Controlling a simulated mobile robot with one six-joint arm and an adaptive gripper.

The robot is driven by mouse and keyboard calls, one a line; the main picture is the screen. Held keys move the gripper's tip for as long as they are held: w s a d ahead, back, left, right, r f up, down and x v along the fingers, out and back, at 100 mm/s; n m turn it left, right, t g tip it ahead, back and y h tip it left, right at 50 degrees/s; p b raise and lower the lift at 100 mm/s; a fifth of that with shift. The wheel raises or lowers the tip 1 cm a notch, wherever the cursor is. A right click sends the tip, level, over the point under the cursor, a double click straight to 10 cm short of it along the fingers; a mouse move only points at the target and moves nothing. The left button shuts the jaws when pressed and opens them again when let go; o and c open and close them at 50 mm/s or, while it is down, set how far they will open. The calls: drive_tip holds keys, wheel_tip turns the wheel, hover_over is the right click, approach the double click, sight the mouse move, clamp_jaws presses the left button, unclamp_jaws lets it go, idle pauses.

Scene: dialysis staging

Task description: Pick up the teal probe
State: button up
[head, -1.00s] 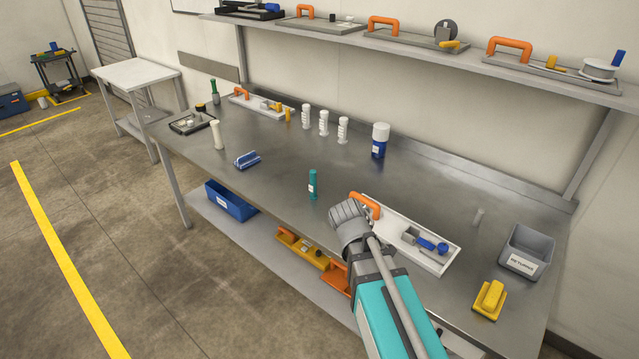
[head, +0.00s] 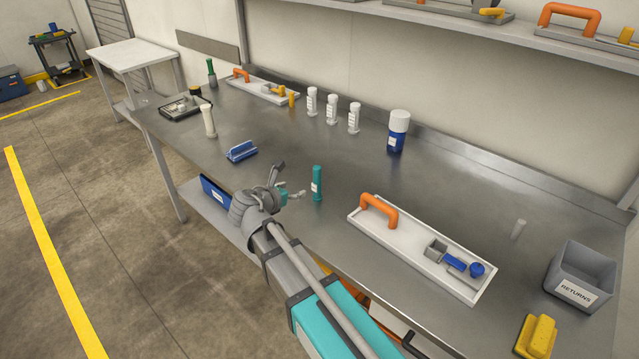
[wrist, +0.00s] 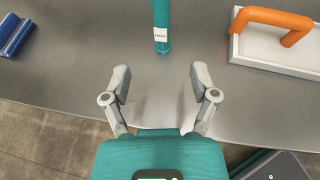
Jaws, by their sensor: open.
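The teal probe (head: 317,183) stands upright on the steel bench near its front edge, with a white label low on its body. In the wrist view the probe (wrist: 161,20) is at the top centre, beyond the fingertips and in line with the gap between them. Its upper end is cut off there. My gripper (head: 290,180) is open and empty just left of the probe in the head view. In the wrist view my gripper (wrist: 158,78) has its two fingers spread wide, with nothing between them.
A white tray with an orange handle (head: 379,209) lies right of the probe. A blue clamp-like item (head: 241,151) lies to the left. White bottles (head: 331,109) and a blue white-capped bottle (head: 398,132) stand behind. A grey returns bin (head: 580,280) is far right.

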sight(315, 181)
drive_tip(key=shift+w+d, duration=0.1)
drive_tip(key=shift+w, duration=0.05)
drive_tip(key=b+x, duration=0.3)
drive_tip(key=x, duration=0.4)
drive_tip(key=shift+f, duration=0.1)
drive_tip(key=shift+w+d+f, duration=0.2)
drive_tip(key=shift+w+d, duration=0.15)
drive_tip(key=shift+w, duration=0.15)
drive_tip(key=shift+b+x, duration=1.2)
drive_tip(key=shift+x, duration=1.4)
drive_tip(key=shift+s+d, duration=0.1)
